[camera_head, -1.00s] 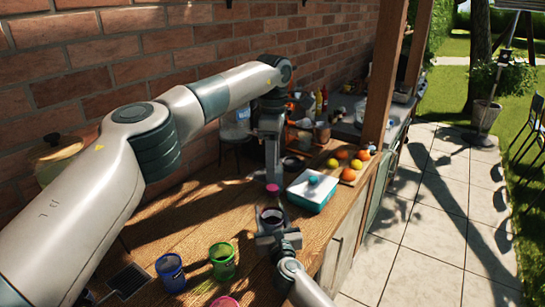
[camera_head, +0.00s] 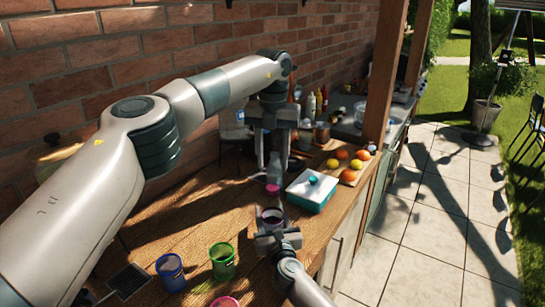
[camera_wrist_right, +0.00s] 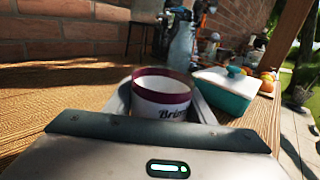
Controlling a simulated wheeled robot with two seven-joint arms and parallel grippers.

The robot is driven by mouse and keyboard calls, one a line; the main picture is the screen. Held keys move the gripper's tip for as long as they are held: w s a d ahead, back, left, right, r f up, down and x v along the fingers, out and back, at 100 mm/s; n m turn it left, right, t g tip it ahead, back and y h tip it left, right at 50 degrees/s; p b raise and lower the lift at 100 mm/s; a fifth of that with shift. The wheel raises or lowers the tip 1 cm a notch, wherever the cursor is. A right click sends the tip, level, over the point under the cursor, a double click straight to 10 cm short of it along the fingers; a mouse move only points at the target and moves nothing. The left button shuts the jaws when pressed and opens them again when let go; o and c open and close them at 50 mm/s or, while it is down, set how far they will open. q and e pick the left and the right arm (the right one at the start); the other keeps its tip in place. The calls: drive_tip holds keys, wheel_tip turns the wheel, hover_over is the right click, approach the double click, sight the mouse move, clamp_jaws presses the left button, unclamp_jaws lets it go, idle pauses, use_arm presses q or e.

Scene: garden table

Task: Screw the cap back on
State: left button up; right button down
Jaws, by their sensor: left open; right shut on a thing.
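A white cup-like jar (camera_head: 270,214) with a dark red rim is between the fingers of my right gripper (camera_head: 274,235). In the right wrist view the jar (camera_wrist_right: 163,94) stands upright and open-topped, with partly hidden lettering on its front. My left gripper (camera_head: 270,150) is open, pointing down above the far part of the table. A pale, clear bottle (camera_head: 275,166) shows between its fingers or just behind them; I cannot tell if they touch it. The bottle also shows in the right wrist view (camera_wrist_right: 182,50).
A white and teal lidded dish (camera_head: 312,191) stands right of the bottle, with fruit on a board (camera_head: 349,177) beyond. A blue cup (camera_head: 170,273) and a green cup (camera_head: 222,262) stand at the front. The wooden table (camera_head: 190,220) is clear at its middle left.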

sight(272, 187)
use_arm(q)
drive_tip(key=n, duration=0.4)
drive_tip(key=shift+r+n, duration=0.15)
drive_tip(key=shift+n, duration=0.15)
drive_tip(key=shift+f, duration=4.05)
clamp_jaws()
